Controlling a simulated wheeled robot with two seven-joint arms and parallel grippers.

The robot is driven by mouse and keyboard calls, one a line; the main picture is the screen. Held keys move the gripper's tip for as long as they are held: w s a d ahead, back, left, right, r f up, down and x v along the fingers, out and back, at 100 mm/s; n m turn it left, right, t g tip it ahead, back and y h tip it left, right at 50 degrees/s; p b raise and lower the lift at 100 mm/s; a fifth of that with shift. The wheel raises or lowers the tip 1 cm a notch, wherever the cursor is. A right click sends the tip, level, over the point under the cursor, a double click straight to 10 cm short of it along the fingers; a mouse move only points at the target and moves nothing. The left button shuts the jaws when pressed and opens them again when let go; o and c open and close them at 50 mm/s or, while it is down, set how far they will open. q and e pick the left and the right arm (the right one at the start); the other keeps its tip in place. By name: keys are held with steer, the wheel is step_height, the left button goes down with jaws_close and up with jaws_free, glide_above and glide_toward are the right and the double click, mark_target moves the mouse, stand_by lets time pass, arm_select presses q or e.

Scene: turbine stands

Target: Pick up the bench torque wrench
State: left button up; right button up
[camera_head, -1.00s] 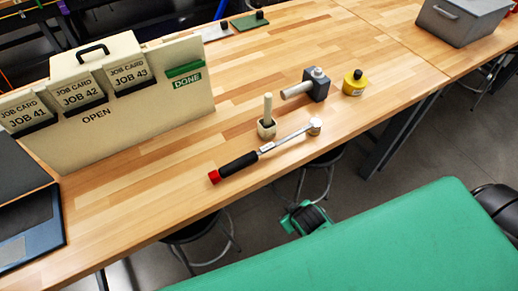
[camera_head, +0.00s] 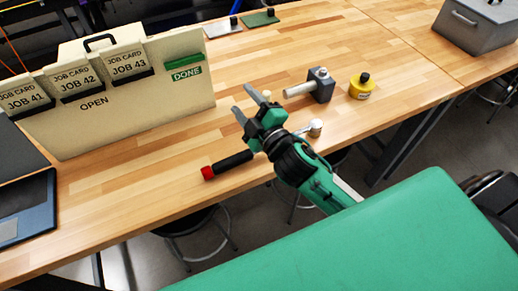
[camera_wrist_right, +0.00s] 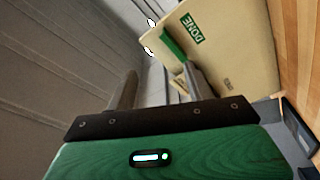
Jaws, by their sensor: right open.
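The bench torque wrench lies on the wooden bench near its front edge. In the head view its black handle (camera_head: 232,162) with a red end cap shows at the left, and its silver head (camera_head: 315,127) shows at the right. My right gripper and wrist hide most of the shaft. My right gripper (camera_head: 244,102) is open and empty, and its fingers point up and left, appearing above the bench over the wrench's middle. In the right wrist view the two fingers (camera_wrist_right: 160,72) stand apart with nothing between them. My left gripper is not in view.
A job card board (camera_head: 150,105) stands at the left, with a DONE slot. Behind my gripper are a grey block with a rod (camera_head: 320,86) and a yellow container (camera_head: 361,88). A grey box (camera_head: 470,25) stands far right.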

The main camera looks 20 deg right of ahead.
steer(key=s+a+r+n+g+y, duration=0.2)
steer(key=a+r+n+g+y, duration=0.45)
steer(key=n, duration=0.65)
steer(key=s+a+r+n+g+y, duration=0.2)
steer(key=a+n+g+y, duration=0.25)
steer(key=n+y, duration=0.65)
steer(key=n+g+h, duration=0.8)
steer(key=n+h, duration=0.8)
steer(key=h, duration=0.1)
glide_toward(248, 152)
steer(key=p+x, duration=0.1)
steer(key=x, duration=0.2)
steer(key=p+x, duration=0.1)
steer(key=x, duration=0.1)
steer(key=shift+d+f+p, duration=0.15)
steer(key=shift+f+p, duration=0.15)
steer(key=shift+f, duration=0.15)
steer(key=shift+y, duration=0.25)
steer(key=p+x, duration=0.3)
steer(key=x, duration=0.1)
steer(key=shift+a, duration=0.3)
steer(key=shift+a+f, duration=0.1)
steer(key=shift+f, duration=0.45)
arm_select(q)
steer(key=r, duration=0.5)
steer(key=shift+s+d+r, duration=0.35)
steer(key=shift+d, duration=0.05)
arm_select(e)
steer(key=shift+r, duration=0.1)
jaws_close()
